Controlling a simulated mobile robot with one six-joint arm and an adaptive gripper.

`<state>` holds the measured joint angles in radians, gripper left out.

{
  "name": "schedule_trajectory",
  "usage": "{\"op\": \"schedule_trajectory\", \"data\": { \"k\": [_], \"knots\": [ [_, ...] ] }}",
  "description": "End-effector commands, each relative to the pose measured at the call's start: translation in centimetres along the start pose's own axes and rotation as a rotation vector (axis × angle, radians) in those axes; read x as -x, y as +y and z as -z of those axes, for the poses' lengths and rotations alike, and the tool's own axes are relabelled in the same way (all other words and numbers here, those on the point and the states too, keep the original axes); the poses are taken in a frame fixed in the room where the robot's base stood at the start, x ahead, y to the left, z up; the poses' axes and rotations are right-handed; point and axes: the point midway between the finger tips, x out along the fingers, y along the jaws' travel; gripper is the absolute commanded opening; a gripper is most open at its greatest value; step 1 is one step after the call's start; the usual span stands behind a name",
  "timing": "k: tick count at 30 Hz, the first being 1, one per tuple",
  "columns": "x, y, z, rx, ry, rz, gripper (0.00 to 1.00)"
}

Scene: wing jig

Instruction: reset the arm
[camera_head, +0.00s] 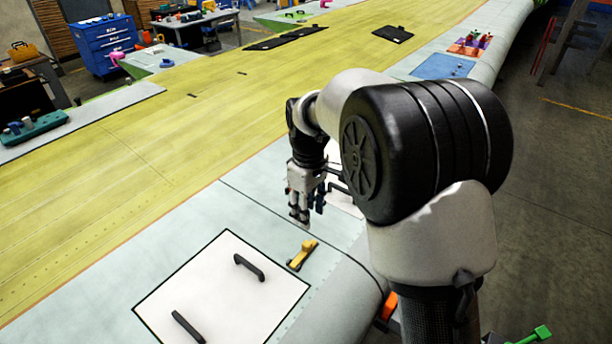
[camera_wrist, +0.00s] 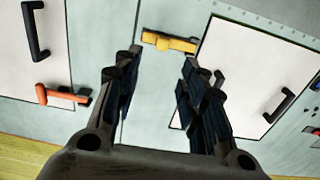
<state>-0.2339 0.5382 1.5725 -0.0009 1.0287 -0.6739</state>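My gripper (camera_head: 304,213) is over the pale wing surface (camera_head: 225,209), left of my arm in the head view. In the wrist view my gripper (camera_wrist: 155,70) has its two dark fingers wide apart with nothing between them. A yellow clamp-like tool (camera_head: 302,254) lies on the wing near a white panel. In the wrist view the yellow tool (camera_wrist: 169,42) is beyond the fingertips, apart from them. My arm is bent, with its large black joint in the foreground.
A white panel with two black handles (camera_head: 222,292) is in the near wing. An orange-red tool (camera_wrist: 62,95) lies beside another white panel (camera_wrist: 20,57). A blue mat (camera_head: 442,66) and a coloured tray (camera_head: 469,45) are farther along. A blue cabinet (camera_head: 107,45) stands behind.

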Motion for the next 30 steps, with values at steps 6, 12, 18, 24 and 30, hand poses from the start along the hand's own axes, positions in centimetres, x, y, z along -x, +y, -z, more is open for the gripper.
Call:
{"op": "schedule_trajectory", "data": {
  "k": [6, 12, 18, 24, 30],
  "knots": [
    [0.8, -0.1, -0.8, -0.028, 0.012, -0.009, 0.38],
    [4.2, -1.7, -6.0, -0.191, 0.075, -0.055, 0.38],
    [6.3, -5.2, -13.1, -0.407, 0.159, -0.104, 0.38],
    [5.4, -9.6, -19.9, -0.621, 0.25, -0.146, 0.38],
    [2.5, -13.4, -24.9, -0.801, 0.332, -0.175, 0.38]
  ]
}}
